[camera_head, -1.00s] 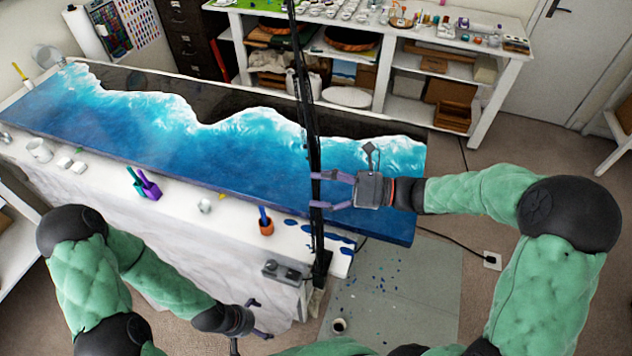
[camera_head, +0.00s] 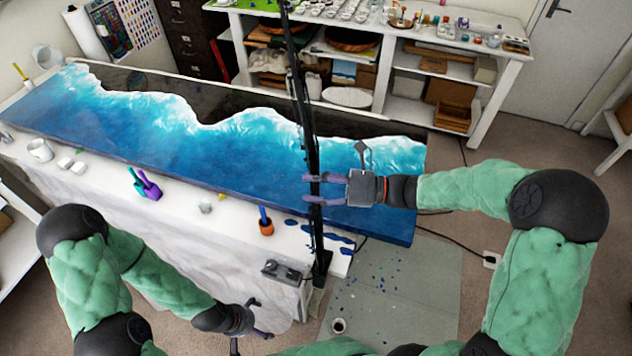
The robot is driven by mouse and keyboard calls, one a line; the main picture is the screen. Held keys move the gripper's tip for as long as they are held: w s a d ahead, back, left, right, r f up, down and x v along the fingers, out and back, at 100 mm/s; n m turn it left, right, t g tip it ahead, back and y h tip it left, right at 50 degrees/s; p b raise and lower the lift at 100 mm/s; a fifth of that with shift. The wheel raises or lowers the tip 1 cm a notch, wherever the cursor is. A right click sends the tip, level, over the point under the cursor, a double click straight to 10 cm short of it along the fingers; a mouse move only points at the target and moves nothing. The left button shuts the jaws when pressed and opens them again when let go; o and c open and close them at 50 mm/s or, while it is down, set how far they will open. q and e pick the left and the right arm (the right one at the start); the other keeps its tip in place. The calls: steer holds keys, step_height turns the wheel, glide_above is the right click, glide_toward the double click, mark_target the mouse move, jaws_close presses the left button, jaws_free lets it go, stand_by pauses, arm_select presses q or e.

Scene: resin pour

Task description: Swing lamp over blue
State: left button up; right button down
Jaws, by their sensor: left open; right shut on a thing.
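The lamp's black upright pole (camera_head: 303,110) is clamped at the table's front right corner and runs up out of the top of the view. The lamp's head is out of view. My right gripper (camera_head: 312,189) is shut on the pole, with its purple fingers around it. The blue resin (camera_head: 185,140) with white wave edges covers the front of the long slab, beside a dark strip. My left gripper (camera_head: 259,317) is open and empty, low in front of the table's right end.
A grey control box (camera_head: 283,271) sits near the pole's base. A white shelf unit (camera_head: 490,85) stands behind.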

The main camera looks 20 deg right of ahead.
steer(key=shift+s+a+n+g+y+p, duration=0.1)
steer(key=shift+a+n+g+y+p, duration=0.1)
steer(key=shift+a+n+g+p, duration=0.6)
steer(key=shift+n+g+y+p, duration=0.25)
steer(key=shift+n+g, duration=0.3)
steer(key=shift+g, duration=0.65)
steer(key=shift+s+a+n+g+y+p, duration=0.15)
steer(key=shift+a+n+g+p, duration=0.4)
steer(key=shift+g, duration=0.45)
steer(key=shift+w+d, duration=0.1)
steer(key=shift+d, duration=0.05)
steer(key=c, duration=0.5)
jaws_free()
steer(key=shift+c, duration=0.2)
steer(key=d, duration=1.2)
